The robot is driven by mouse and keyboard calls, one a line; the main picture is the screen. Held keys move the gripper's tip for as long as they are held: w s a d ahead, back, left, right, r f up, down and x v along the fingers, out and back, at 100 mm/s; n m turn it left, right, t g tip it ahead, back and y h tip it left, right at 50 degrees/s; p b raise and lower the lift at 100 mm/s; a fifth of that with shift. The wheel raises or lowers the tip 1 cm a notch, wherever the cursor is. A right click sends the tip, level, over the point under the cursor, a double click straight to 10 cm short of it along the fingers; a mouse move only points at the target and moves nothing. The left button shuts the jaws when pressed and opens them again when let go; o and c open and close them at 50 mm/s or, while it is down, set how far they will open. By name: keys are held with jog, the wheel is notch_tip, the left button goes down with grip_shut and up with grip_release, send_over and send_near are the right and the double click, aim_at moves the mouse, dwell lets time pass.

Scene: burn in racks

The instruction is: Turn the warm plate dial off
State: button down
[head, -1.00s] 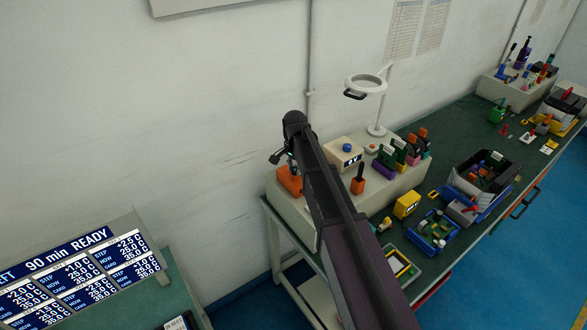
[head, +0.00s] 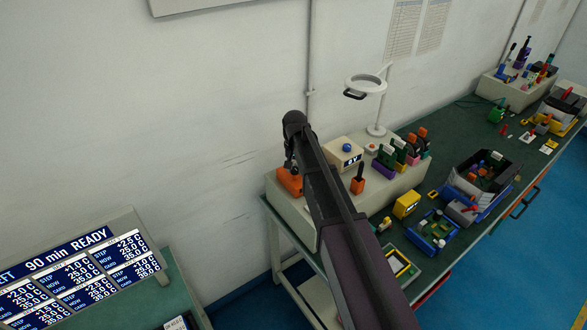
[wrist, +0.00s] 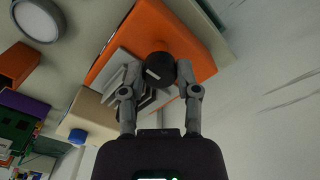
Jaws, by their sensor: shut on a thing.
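An orange unit (wrist: 190,35) carries a round black dial (wrist: 159,66) with a white mark, seen in the wrist view. I take it to be the warm plate. In the head view the orange unit (head: 289,181) sits at the left end of the raised beige shelf. My gripper (wrist: 160,72) has one finger on each side of the dial and is shut on it. In the head view my gripper (head: 290,163) is over the orange unit, and the dial is hidden. I cannot tell which setting the white mark points to.
A beige box with a display and blue button (head: 343,154) stands right of my arm. A white ring lamp (head: 366,86) rises behind. Several tool holders (head: 400,152) and a soldering-like orange stand (head: 358,184) crowd the shelf. The wall is close behind.

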jog(key=shift+s, duration=0.1)
jog(key=shift+c, duration=2)
grip_release()
jog(key=shift+o, duration=0.3)
